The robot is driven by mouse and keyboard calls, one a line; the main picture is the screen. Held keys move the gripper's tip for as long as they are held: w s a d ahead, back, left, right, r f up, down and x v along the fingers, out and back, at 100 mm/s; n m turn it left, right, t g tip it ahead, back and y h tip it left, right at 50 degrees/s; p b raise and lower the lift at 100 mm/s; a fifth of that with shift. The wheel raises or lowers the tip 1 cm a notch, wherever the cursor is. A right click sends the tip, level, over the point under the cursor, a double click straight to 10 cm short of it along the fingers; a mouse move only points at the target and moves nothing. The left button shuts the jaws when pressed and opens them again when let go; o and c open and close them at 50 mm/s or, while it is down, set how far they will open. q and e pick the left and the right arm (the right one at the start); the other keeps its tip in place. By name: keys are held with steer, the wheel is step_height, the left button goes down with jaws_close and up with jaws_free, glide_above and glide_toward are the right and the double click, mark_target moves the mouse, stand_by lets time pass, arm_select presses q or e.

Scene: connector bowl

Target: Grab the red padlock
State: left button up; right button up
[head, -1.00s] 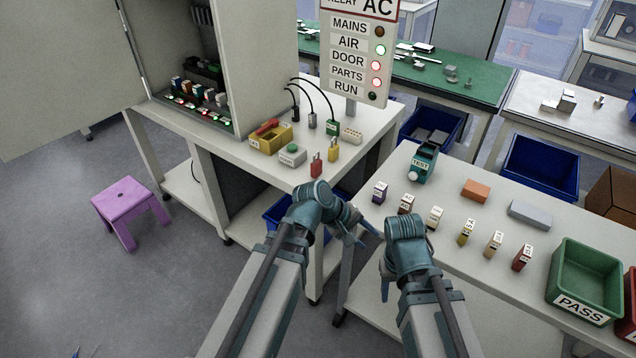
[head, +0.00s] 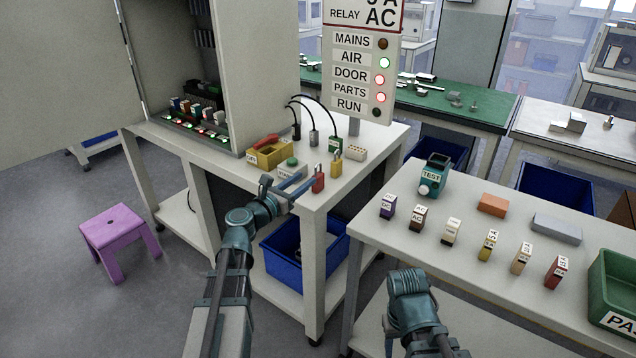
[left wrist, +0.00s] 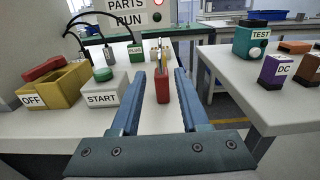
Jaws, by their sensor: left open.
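The red padlock (head: 318,180) stands upright near the front edge of the white bench, and it also shows in the left wrist view (left wrist: 162,88). My left gripper (head: 298,188) is open. In the left wrist view its two blue fingers (left wrist: 160,95) point forward with the padlock between them, near their tips. A gap shows on each side, so the padlock is not gripped. My right arm hangs low at the bottom of the head view; its fingers cannot be made out clearly.
A yellow padlock (head: 336,164) stands just behind the red one. The START button box (head: 291,168) is close on the left, beside a yellow OFF box (head: 268,154). A green plug (head: 335,143) stands behind. A second table (head: 450,260) with several relays is at right.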

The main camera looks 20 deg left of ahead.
mark_target(315, 172)
arm_select(q)
steer(key=x, duration=0.5)
steer(key=shift+w+d, duration=0.15)
steer(key=shift+w, duration=0.2)
steer(key=shift+f+x, duration=0.1)
steer(key=shift+x, duration=1.2)
steer(key=shift+f+x, duration=0.15)
steer(key=shift+x, duration=1.15)
jaws_close()
